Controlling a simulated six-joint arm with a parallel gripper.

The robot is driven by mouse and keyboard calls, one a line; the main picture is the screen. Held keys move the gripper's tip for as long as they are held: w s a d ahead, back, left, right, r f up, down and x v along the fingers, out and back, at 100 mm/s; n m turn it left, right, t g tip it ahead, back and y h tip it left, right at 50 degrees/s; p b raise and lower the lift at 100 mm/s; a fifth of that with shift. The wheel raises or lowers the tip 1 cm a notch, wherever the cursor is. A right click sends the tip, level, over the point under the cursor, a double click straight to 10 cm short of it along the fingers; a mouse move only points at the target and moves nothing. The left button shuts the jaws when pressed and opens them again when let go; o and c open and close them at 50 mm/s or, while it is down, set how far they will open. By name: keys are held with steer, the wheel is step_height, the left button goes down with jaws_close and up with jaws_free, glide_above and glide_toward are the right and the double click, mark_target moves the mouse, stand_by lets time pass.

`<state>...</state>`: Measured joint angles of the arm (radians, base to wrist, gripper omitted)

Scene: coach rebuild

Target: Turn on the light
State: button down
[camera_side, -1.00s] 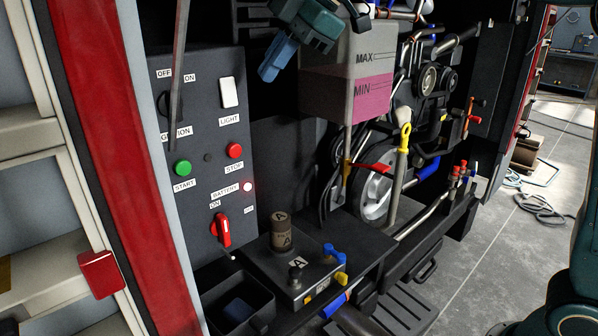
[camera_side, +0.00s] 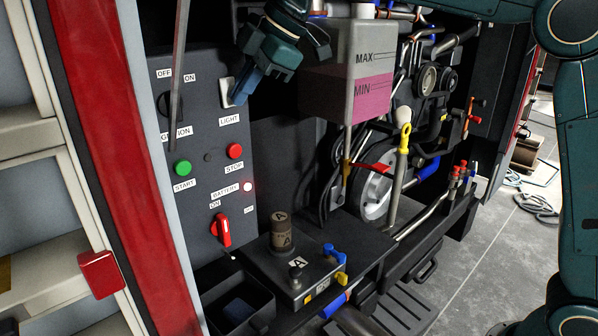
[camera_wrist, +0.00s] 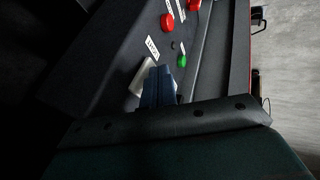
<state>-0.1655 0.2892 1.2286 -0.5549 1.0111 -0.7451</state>
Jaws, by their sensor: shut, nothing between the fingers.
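The light switch is a white rocker (camera_side: 227,92) above the LIGHT label on the dark control panel (camera_side: 205,140). My gripper (camera_side: 238,98) is shut and empty, with its blue fingertips at the right side of the switch, partly covering it in the side view. In the wrist view the white switch (camera_wrist: 141,76) shows just left of the shut blue fingers (camera_wrist: 160,72). Whether the fingertips touch the switch I cannot tell.
The panel also carries a green START button (camera_side: 183,168), a red STOP button (camera_side: 235,151) and a red battery knob (camera_side: 222,230). A tank with pink fluid (camera_side: 352,95) stands right of my gripper. A thin dark rod (camera_side: 179,70) crosses the panel's left side.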

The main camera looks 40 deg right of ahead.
steer(key=shift+w+f, duration=0.1)
stand_by(0.5)
steer(key=shift+w+t, duration=0.15)
steer(key=shift+t, duration=0.25)
steer(key=shift+r, duration=0.9)
